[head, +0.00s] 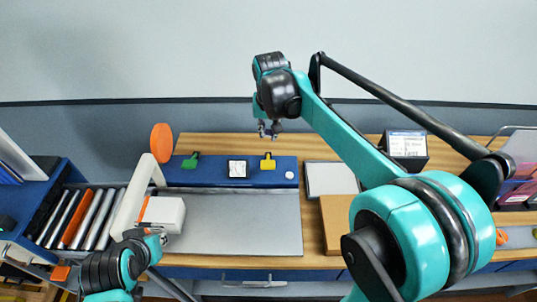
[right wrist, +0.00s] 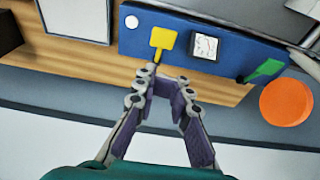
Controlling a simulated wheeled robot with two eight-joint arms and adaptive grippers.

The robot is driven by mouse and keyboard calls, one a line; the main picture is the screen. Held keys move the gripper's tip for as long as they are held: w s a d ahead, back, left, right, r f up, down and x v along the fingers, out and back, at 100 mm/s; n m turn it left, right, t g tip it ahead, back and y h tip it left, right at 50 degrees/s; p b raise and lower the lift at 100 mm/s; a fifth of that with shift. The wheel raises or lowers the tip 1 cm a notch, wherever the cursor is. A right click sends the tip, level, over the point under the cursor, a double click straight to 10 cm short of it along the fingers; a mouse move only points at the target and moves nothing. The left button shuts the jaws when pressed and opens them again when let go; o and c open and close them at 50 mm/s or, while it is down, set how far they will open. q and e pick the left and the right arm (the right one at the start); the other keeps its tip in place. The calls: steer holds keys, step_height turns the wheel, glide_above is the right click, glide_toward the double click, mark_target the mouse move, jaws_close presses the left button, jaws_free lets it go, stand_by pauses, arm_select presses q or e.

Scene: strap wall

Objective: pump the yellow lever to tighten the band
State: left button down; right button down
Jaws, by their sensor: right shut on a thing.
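The yellow lever (head: 268,163) stands on a blue panel (head: 220,174) at the back of the table. In the right wrist view the yellow lever (right wrist: 163,40) has a square head and a thin stem ending by my fingertips. My right gripper (head: 268,130) appears above the lever in the head view. In the right wrist view my right gripper (right wrist: 165,76) is shut on the lever, though the contact is hard to make out. My left gripper (head: 160,236) is low at the left, near a white box; its fingers are too small to read. I cannot make out the band.
A green lever (head: 191,161) and a small white display (head: 237,169) share the panel. A white box (head: 161,214) stands on the grey mat (head: 240,225), which is mostly clear. A screen (head: 405,145) is at right.

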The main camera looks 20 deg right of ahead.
mark_target(268, 164)
steer(key=shift+w, duration=0.35)
steer(key=shift+f, duration=0.1)
steer(key=b+x, duration=0.1)
steer(key=x, duration=0.3)
steer(key=b+x, duration=0.1)
steer(key=x, duration=0.3)
steer(key=s+b+x, duration=0.1)
steer(key=x, duration=0.3)
steer(key=shift+a+f, duration=0.1)
steer(key=shift+f, duration=0.3)
steer(key=shift+s+f, duration=0.2)
steer(key=shift+f, duration=0.3)
steer(key=shift+s+a+f+b, duration=0.1)
steer(key=shift+b, duration=0.2)
